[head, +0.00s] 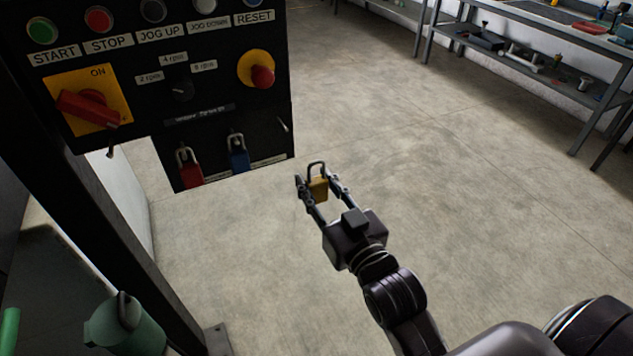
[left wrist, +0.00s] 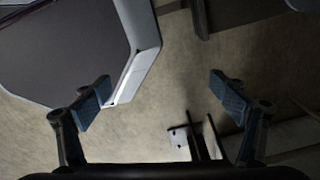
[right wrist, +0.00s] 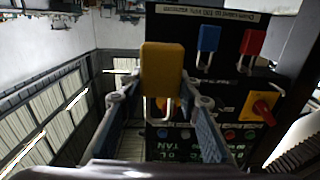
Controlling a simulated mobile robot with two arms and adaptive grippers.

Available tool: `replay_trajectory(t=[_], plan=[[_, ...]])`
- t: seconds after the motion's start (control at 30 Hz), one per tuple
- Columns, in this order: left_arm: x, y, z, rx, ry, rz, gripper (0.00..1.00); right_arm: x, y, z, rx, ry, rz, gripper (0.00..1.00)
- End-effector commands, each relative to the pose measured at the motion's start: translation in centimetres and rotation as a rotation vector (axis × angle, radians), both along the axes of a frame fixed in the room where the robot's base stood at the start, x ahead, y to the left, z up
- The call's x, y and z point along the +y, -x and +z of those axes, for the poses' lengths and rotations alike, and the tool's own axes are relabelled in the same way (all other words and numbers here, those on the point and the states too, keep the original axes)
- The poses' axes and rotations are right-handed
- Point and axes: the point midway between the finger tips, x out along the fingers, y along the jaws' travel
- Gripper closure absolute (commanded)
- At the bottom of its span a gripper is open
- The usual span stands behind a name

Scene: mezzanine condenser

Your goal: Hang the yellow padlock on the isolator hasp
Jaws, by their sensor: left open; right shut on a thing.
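The yellow padlock (head: 318,190) is held in my right gripper (head: 316,181), shackle up, over open floor right of the control panel. It also shows in the right wrist view (right wrist: 161,72) between the fingers. The isolator (head: 90,105) is a red handle on a yellow plate marked ON, at the panel's lower left. A small metal piece (head: 112,145) sticks out below it; I cannot tell whether it is the hasp. The padlock is clear of the panel. My left gripper (left wrist: 160,90) is open and empty in the left wrist view, outside the head view.
A red padlock (head: 189,172) and a blue padlock (head: 238,158) hang low on the panel, beside an empty hook (head: 283,125). A red emergency button (head: 262,76) juts out. A dark post stands at left, near a green can (head: 125,325).

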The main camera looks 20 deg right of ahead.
Motion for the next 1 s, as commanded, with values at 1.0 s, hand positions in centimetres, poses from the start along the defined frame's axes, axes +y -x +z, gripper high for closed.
replay_trajectory(t=[1.0], plan=[[0.0,0.0,1.6,0.0,0.0,0.0,0.1,-0.1,3.5,1.2,0.0,0.0,0.0,0.96]])
